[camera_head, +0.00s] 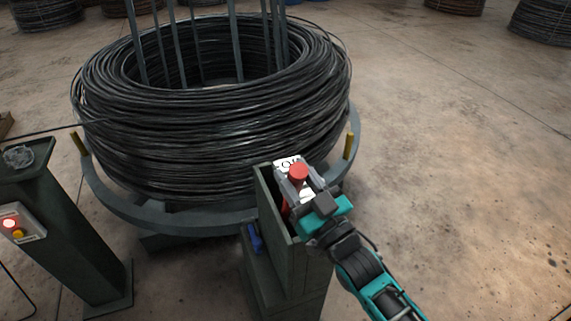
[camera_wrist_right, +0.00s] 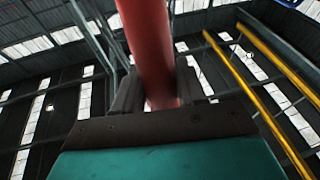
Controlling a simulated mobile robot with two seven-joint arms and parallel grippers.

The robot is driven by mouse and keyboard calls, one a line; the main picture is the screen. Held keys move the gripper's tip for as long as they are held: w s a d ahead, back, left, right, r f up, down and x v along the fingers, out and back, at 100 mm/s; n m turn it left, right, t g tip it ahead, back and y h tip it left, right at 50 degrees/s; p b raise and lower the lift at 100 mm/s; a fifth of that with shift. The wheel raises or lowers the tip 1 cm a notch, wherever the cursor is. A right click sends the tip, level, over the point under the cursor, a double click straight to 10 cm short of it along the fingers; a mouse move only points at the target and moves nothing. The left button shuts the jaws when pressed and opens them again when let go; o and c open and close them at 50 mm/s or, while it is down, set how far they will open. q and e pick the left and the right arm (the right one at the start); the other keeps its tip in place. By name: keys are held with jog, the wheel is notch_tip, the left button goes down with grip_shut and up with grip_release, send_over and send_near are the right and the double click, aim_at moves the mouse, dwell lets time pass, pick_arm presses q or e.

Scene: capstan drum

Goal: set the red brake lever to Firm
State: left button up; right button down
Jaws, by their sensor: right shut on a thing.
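The red brake lever rises from a dark green post (camera_head: 290,262), and its round red knob (camera_head: 298,172) shows between my right gripper's fingers. My right gripper (camera_head: 296,184) is shut on the lever, just under the knob. In the right wrist view the red shaft of the lever (camera_wrist_right: 150,45) runs between the two dark fingers (camera_wrist_right: 155,92). A white label plate (camera_head: 287,162) with dark marks lies behind the knob, partly covered by the gripper, and I cannot read which setting the lever is at. My left gripper is not in view.
A large coil of black wire (camera_head: 200,130) sits on a grey ring stand (camera_head: 160,215) with yellow pegs, close behind the post. A blue handle (camera_head: 255,238) is on the post's left side. A second post (camera_head: 65,230) with red and yellow buttons stands left. Floor at right is clear.

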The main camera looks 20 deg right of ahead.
pick_arm(q)
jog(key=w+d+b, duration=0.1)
jog(key=b, duration=0.1)
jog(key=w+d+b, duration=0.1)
jog(key=b, duration=0.1)
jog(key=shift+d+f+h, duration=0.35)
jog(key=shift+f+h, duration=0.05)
pick_arm(e)
jog(key=s+f+t+y, duration=0.1)
jog(key=s+f+t, duration=0.1)
jog(key=s, duration=0.5)
jog(key=shift+s+f+n, duration=0.3)
jog(key=shift+f+n, duration=0.1)
jog(key=shift+f, duration=0.6)
jog(key=c, duration=1)
grip_release()
jog(key=shift+s, duration=0.1)
jog(key=shift+o, duration=1.3)
jog(key=shift+s+d, duration=0.1)
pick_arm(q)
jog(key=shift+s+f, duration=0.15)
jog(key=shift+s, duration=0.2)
